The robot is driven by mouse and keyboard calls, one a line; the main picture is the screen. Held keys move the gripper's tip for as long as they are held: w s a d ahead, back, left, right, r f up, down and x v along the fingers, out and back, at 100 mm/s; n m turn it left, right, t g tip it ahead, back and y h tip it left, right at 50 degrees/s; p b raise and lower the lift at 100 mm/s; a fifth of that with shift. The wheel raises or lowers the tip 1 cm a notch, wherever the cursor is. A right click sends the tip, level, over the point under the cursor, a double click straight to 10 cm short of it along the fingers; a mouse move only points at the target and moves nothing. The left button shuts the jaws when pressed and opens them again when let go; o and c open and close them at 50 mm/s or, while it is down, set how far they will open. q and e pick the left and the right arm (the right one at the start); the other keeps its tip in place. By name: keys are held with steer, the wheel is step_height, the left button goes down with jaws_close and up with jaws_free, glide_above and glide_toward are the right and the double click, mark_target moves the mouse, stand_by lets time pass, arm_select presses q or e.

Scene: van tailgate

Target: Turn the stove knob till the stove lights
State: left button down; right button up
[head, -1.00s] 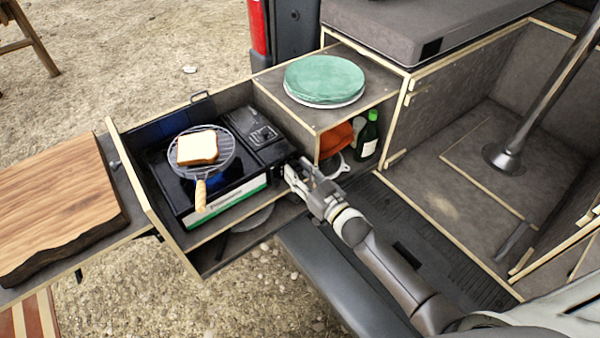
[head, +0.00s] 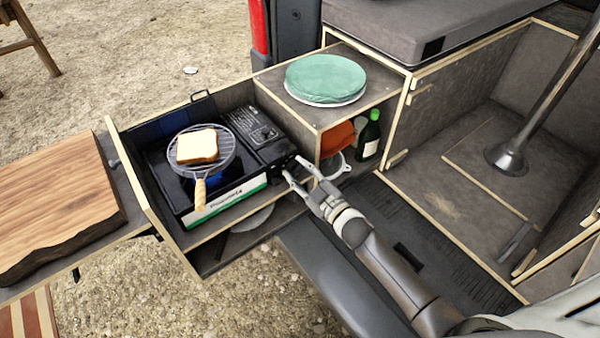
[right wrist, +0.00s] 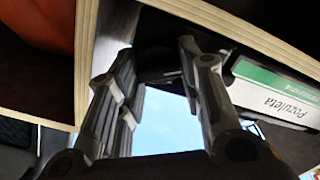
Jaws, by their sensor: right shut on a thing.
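The black camping stove (head: 255,137) sits in the pulled-out drawer, its green-and-white side facing me. A wire grill with a wooden handle (head: 200,192) lies over the burner, with a slice of bread (head: 197,147) on it. Blue patches show beneath the grill; I cannot tell whether they are flame or reflection. My right gripper (head: 290,170) is at the stove's right front end, shut on the stove knob, which its fingers mostly hide. In the right wrist view the fingers (right wrist: 158,68) reach to a dark part beside the stove's label (right wrist: 275,95). My left gripper is not in view.
The drawer's wooden walls (head: 150,205) surround the stove. A shelf box to its right carries green plates (head: 325,78), with a green bottle (head: 369,135) and an orange item (head: 337,138) inside. A wooden board (head: 55,205) lies at the left.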

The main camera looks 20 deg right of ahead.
stand_by(0.4)
steer(key=o, duration=0.7)
steer(key=shift+o, duration=0.2)
steer(key=v, duration=1.2)
